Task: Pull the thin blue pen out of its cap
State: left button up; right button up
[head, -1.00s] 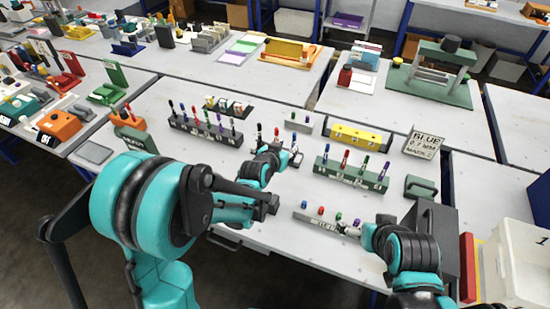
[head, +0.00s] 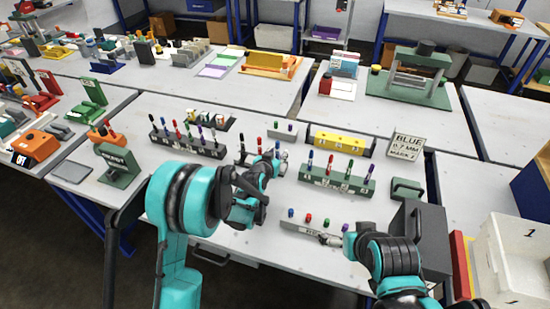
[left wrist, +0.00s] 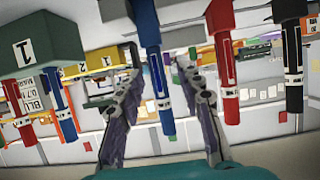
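My left gripper (head: 262,160) reaches over the middle of the table among a few upright pens. In the left wrist view its two fingers (left wrist: 160,110) stand apart, with a blue pen (left wrist: 159,85) between them and gaps showing on both sides. A red pen (left wrist: 222,65) and a black pen (left wrist: 292,60) are to the right of it. Another blue pen (left wrist: 62,100) is at the left. I cannot tell from the frames which blue pen is the thin one. My right gripper (head: 332,239) is at a pale strip (head: 298,228) with coloured caps; its fingers are too small to judge.
A dark rack (head: 188,145) of pens is at the left, and a green rack (head: 336,184) of pens at the right. A sign (head: 406,147) reads BLUE 0.7 MM MARK 2. A yellow block (head: 340,141) stands behind. A dark box (head: 424,235) is beside my right arm.

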aim_at(278, 142)
pick_arm(q)
jog(key=shift+c, duration=0.4)
grip_shut()
jog(key=shift+r, duration=0.15)
jog(key=shift+r+p, duration=2)
jog(key=shift+r, duration=1.25)
